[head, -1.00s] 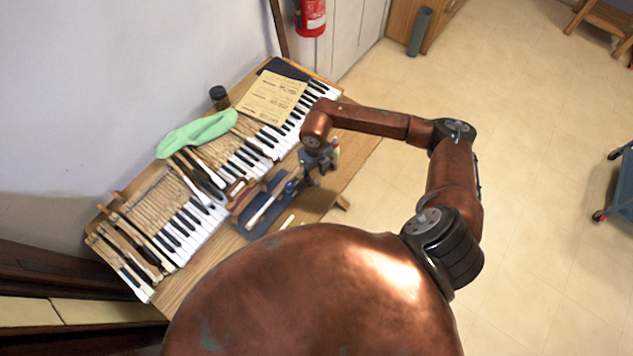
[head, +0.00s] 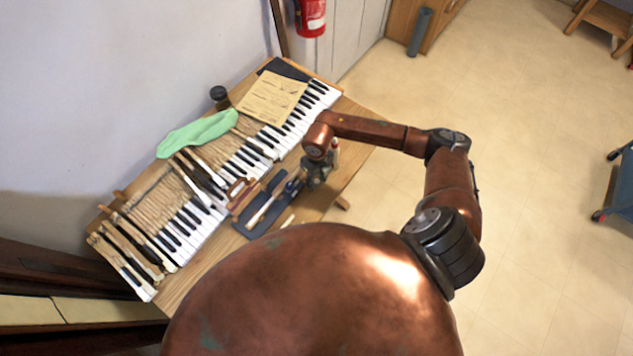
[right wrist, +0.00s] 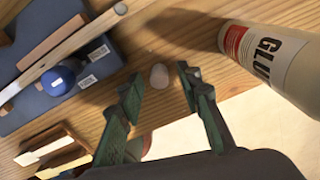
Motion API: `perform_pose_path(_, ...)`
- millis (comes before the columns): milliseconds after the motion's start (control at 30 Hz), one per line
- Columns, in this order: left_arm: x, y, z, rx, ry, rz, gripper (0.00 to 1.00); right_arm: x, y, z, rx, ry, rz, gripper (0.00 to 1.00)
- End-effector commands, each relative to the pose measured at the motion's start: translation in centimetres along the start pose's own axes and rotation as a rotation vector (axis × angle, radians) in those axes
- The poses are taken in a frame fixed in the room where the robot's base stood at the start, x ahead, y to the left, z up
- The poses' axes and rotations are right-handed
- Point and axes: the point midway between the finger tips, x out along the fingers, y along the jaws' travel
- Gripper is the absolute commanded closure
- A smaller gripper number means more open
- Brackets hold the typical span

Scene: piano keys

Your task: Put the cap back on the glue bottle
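A small pale rounded piece (right wrist: 159,76), which looks like the cap, lies on the wooden table between the fingertips of my right gripper (right wrist: 158,82). The right gripper is open, with a finger on either side of the piece and visible gaps. The right gripper (head: 312,181) also shows over the table's near right part in the head view. The glue bottle (right wrist: 275,60), pale with a red band and "GLU" lettering, stands right of the fingers in the right wrist view; its top is out of frame. In the head view it is mostly hidden behind my wrist. My left gripper is not in view.
A dark blue tray (right wrist: 30,108) with a blue ball-shaped thing (right wrist: 58,80) and wooden sticks lies left of the gripper. Piano keys (head: 180,232), a green cloth (head: 197,133), a paper sheet (head: 271,97) and a dark jar (head: 219,96) fill the table behind.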

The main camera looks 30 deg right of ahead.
Motion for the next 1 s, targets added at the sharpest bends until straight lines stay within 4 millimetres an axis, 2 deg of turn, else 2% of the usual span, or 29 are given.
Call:
perform_pose_path(33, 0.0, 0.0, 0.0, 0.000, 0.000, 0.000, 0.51, 0.0, 0.0, 0.0, 0.000, 0.000, 0.000, 0.72)
perform_pose_path(300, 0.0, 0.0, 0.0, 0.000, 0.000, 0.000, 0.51, 0.0, 0.0, 0.0, 0.000, 0.000, 0.000, 0.91)
perform_pose_path(733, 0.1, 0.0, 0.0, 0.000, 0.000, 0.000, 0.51, -0.5, 0.0, 0.1, 0.000, -0.001, -0.001, 0.92)
perform_pose_path(867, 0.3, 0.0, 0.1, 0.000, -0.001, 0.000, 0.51, -1.6, -0.1, 0.1, 0.000, -0.004, -0.002, 0.92)
perform_pose_path(1000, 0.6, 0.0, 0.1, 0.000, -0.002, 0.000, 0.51, -3.6, 0.1, -0.3, -0.003, -0.003, -0.001, 0.92)
